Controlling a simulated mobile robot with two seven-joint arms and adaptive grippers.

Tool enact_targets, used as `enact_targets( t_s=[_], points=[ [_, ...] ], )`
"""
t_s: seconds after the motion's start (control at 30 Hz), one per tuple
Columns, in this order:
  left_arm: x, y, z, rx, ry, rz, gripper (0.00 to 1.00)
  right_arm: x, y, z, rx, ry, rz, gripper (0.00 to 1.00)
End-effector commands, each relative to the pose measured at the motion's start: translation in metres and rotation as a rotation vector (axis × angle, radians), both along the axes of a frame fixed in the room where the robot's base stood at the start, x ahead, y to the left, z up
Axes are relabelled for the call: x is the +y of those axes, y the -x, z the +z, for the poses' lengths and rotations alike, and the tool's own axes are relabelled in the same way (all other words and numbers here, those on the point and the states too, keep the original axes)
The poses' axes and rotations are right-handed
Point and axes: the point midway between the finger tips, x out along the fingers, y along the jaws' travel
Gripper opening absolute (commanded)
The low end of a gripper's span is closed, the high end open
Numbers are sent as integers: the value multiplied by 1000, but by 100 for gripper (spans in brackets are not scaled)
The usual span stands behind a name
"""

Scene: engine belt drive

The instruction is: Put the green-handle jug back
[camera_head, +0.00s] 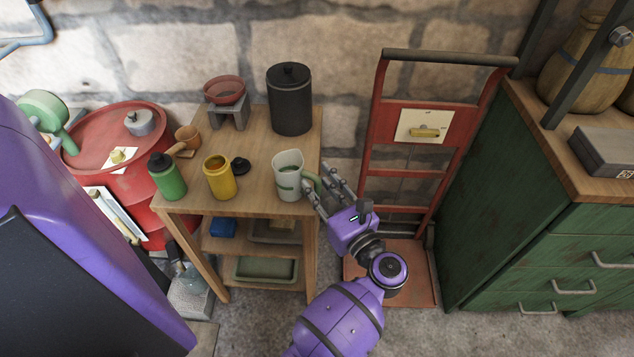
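The table also holds a yellow mug (219,179), a green bottle (168,180), a black canister (290,104) and a red bowl (224,91) on a stand. A red hand truck (385,133) stands to the right, and a green cabinet (500,190) is beyond it.

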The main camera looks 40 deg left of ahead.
Motion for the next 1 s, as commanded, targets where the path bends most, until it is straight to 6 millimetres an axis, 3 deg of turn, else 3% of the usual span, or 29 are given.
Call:
enact_targets(
  t_s=[0.3, 0.5, 0.7, 1.0],
  points=[
    [-63, 31, -8, 7, 4, 1, 31, 0, 13, -21, 30, 1, 0, 40],
    [-90, 43, -6, 5, 2, 1, 31, 2, 10, -23, 25, -3, 2, 40],
    [-99, 47, -5, 3, 2, 1, 31, 4, 0, -20, 8, -6, 7, 40],
    [-98, 47, -4, 9, -7, -3, 31, 4, 3, -22, 15, -6, 6, 40]
  ],
)
